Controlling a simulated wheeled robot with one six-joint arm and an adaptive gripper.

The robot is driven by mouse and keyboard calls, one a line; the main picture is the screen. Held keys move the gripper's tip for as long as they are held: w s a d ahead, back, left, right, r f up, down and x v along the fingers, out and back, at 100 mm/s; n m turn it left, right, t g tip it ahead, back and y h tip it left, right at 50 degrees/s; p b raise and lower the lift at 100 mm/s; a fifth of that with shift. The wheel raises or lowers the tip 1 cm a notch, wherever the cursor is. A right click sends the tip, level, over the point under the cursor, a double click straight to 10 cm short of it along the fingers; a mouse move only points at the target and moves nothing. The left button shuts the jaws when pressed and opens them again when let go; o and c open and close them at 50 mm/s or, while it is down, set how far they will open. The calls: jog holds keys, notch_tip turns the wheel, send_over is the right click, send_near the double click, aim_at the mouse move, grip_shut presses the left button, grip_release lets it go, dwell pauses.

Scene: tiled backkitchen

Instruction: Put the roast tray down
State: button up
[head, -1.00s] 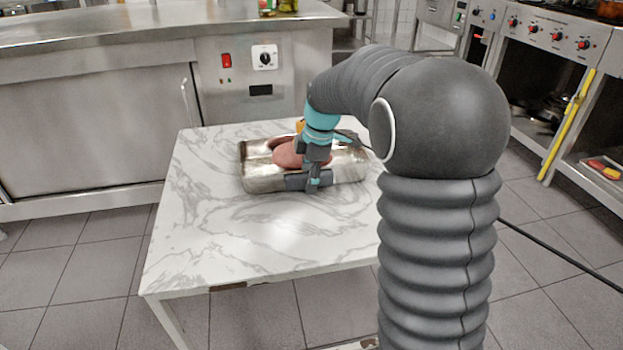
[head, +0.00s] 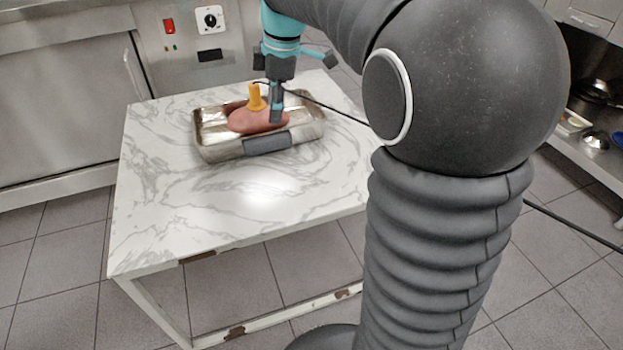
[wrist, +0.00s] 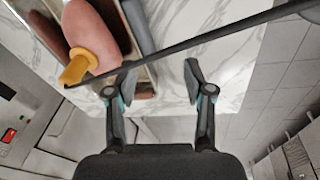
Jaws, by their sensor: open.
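The roast tray (head: 225,152), a shallow shiny metal pan with a dark grey pad (head: 267,143) on its near wall, rests flat on the marble table. A pinkish-brown roast (head: 244,121) lies in it, with a yellow-handled probe (head: 257,98) standing up from it. My gripper (head: 276,115) is raised at the tray's right half, in front of part of the roast. In the wrist view, my gripper (wrist: 158,78) is open and empty, its left finger overlapping the tray (wrist: 145,76) and its right finger seen against the tabletop.
The marble table (head: 180,215) is clear in front of the tray. A thin black cable (head: 335,108) runs from the probe to the right and crosses the wrist view above my fingers. A steel counter with a control panel (head: 209,35) stands behind the table.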

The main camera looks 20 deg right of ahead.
jog(key=s+f+m+t, duration=0.2)
jog(key=s+m, duration=0.5)
jog(key=s, duration=0.5)
jog(key=s+f+m+t+h, duration=0.1)
jog(key=s+f+m, duration=0.3)
jog(key=s+m, duration=0.4)
jog(key=s+t, duration=0.1)
jog(key=s, duration=0.4)
jog(key=shift+s+d+f+m, duration=0.2)
jog(key=shift+d+m, duration=0.1)
